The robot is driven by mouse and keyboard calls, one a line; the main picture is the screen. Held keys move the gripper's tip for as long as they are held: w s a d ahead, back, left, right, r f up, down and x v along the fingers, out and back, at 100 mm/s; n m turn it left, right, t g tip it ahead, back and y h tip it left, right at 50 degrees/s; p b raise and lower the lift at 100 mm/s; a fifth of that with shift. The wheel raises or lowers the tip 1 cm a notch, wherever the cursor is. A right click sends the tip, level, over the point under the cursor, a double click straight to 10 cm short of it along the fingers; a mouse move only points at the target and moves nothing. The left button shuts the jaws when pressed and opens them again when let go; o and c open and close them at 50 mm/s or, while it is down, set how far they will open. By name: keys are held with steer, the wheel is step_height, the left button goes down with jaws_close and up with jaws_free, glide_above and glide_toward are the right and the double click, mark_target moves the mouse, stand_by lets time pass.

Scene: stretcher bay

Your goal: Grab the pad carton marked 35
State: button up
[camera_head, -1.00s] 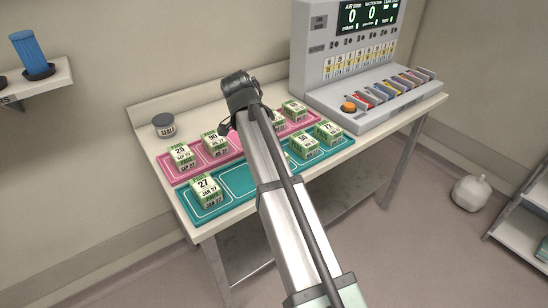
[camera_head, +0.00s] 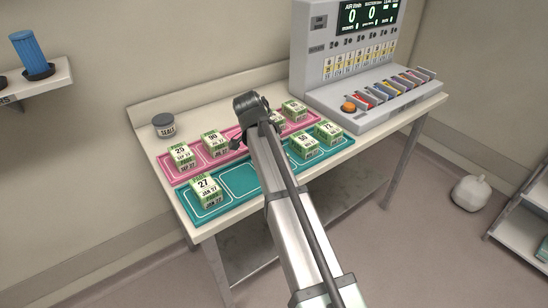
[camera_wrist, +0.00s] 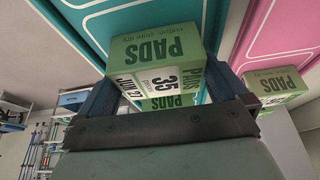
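The green-and-white pad carton marked 35 (camera_wrist: 165,65) shows in the wrist view, against the teal tray (camera_wrist: 210,20). My gripper (camera_wrist: 158,85) has its two dark blue fingers wide apart, one on each side of this carton. The carton's sides look close to the fingers, and I see no clear grip on it. In the head view my arm and wrist hide the carton marked 35 and my fingers; the teal tray (camera_head: 238,180) shows on both sides of the arm.
Cartons 27 (camera_head: 205,190), 50 (camera_head: 306,146) and 72 (camera_head: 328,132) stand on the teal tray. Cartons 25 (camera_head: 181,156) and 90 (camera_head: 215,143) and others stand on the pink tray (camera_head: 187,173) behind. A grey jar (camera_head: 164,125) and a console (camera_head: 345,60) flank the trays.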

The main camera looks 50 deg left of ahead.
steer(key=c, duration=0.8)
steer(key=shift+r, duration=0.1)
